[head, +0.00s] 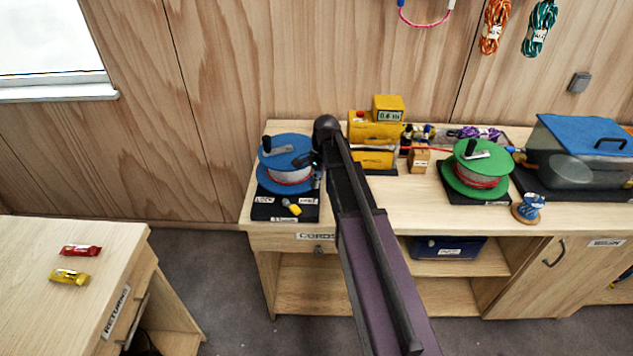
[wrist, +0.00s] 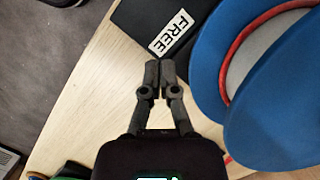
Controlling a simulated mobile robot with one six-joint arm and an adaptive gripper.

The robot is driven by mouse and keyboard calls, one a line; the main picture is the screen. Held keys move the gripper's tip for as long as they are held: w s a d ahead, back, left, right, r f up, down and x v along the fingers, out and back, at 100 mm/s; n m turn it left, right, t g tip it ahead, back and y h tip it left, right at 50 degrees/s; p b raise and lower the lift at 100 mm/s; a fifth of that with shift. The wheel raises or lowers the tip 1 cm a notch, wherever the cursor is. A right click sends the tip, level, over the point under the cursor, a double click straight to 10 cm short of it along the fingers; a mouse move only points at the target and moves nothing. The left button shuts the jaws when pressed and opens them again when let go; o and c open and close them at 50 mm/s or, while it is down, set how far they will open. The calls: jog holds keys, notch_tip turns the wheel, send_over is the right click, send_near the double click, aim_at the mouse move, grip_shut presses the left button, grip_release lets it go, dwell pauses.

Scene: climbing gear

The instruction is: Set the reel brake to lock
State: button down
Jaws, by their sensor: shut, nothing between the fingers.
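The blue reel (head: 287,150) stands on a black base (head: 284,212) at the left end of the bench. The base has a LOCK label (head: 264,199) on its left and a FREE label on its right; FREE (wrist: 172,34) is readable in the wrist view. The small yellow brake lever (head: 292,208) is between the labels, tilted toward the right; its exact setting is hard to tell. My gripper (wrist: 152,78) is shut and empty, beside the blue reel (wrist: 278,90) and near the FREE label. In the head view its tips (head: 303,160) are at the reel's right side. The wrist view does not show the lever.
A green reel (head: 475,168) stands on its own base at the right. Yellow boxes (head: 374,132) are behind my arm. A blue-lidded clear bin (head: 580,150) is at the far right. The return table (head: 40,310) at left holds two wrapped bars.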

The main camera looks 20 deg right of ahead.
aim_at(303, 210)
jog(key=shift+b+x, duration=2.2)
jog(key=shift+x, duration=0.35)
jog(key=shift+s+a+f, duration=0.1)
jog(key=shift+s+f, duration=0.05)
jog(key=shift+s+a, duration=0.4)
jog(key=shift+a, duration=0.45)
jog(key=shift+s+a, duration=0.4)
jog(key=shift+a, duration=0.4)
jog(key=shift+d, duration=0.15)
